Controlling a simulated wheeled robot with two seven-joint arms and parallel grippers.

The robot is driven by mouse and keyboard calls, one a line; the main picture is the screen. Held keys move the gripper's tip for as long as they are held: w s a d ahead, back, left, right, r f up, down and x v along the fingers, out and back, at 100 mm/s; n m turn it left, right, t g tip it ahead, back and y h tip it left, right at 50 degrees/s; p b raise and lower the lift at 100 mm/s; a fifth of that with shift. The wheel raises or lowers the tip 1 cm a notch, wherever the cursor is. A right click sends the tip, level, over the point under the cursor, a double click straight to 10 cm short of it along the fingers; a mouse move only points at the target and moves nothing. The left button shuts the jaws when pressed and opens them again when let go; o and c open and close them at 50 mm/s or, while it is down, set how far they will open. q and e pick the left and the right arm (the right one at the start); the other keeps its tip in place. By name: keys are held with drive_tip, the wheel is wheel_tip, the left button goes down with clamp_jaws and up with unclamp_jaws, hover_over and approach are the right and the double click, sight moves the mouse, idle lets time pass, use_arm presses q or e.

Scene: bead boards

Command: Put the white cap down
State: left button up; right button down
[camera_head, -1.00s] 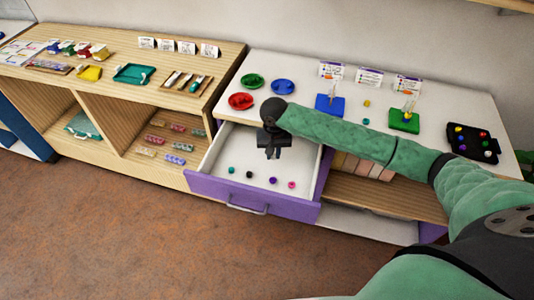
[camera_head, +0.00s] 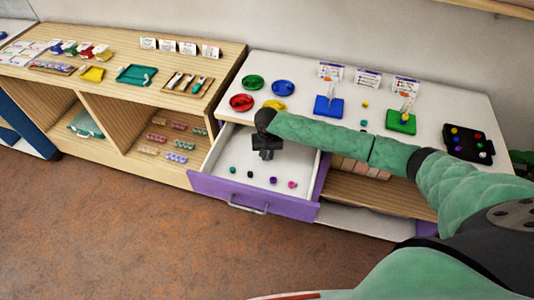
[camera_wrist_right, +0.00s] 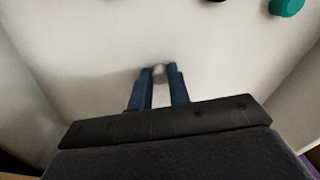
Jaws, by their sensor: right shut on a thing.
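My right gripper (camera_head: 266,156) is inside the open drawer (camera_head: 222,186), pointing down. In the right wrist view its two blue fingers (camera_wrist_right: 160,72) are shut on the small white cap (camera_wrist_right: 159,74), just above or at the drawer's pale floor; I cannot tell if it touches. In the head view the white cap is hidden by the gripper. Several small caps lie near the drawer's front: teal (camera_head: 232,169), black (camera_head: 250,174), purple (camera_head: 272,180) and pink (camera_head: 291,184). The teal cap also shows in the right wrist view (camera_wrist_right: 286,6). My left gripper is not in view.
Red (camera_head: 241,102), green (camera_head: 253,82), blue (camera_head: 283,88) and yellow (camera_head: 274,104) dishes stand on the white top behind the drawer. A black tray of coloured beads (camera_head: 468,143) is at the right. The drawer floor around the gripper is mostly clear.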

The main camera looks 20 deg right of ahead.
sight(267, 157)
drive_tip(key=shift+f, duration=0.1)
drive_tip(key=c, duration=1.3)
unclamp_jaws()
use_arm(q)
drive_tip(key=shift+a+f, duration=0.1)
use_arm(e)
drive_tip(key=shift+r, duration=0.45)
use_arm(q)
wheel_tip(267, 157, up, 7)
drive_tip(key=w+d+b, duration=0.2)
drive_tip(key=b, duration=0.1)
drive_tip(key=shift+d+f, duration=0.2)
use_arm(e)
wheel_tip(267, 157, up, 11)
drive_tip(key=shift+r, duration=0.2)
